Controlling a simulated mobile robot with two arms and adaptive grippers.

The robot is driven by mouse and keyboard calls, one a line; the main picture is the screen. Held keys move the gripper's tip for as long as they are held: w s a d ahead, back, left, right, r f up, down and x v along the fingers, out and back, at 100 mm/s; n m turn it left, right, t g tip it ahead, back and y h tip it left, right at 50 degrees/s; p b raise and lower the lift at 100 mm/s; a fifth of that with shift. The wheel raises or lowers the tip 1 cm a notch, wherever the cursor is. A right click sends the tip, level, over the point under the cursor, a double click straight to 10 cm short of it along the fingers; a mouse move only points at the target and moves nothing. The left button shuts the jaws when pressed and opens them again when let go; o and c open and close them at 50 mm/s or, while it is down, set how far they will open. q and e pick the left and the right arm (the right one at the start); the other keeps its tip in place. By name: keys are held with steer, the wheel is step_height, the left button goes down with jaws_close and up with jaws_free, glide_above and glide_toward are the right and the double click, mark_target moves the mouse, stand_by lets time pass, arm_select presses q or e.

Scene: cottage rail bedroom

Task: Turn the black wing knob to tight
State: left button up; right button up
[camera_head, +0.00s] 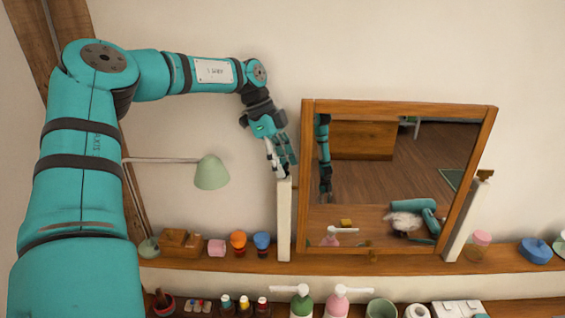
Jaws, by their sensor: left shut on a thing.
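A mirror (390,180) in a wooden frame stands between two pale posts on the wall shelf. My left gripper (282,172) reaches down to the top of the left post (284,220), beside the mirror frame's left edge. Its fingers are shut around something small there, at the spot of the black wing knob. The fingers hide the knob, so its angle cannot be seen. The right post (466,220) has a small brown piece (485,175) at its top. My right gripper is not in view.
The wooden shelf (200,266) carries a pink block (217,247), orange and blue jars (262,243) and a blue lidded pot (536,250). A green lamp (211,172) hangs left of the gripper. Pump bottles (301,301) stand in front, below. The wall above the mirror is clear.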

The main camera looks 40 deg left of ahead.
arm_select(q)
steer(key=o, duration=1.2)
step_height(320, 180, up, 10)
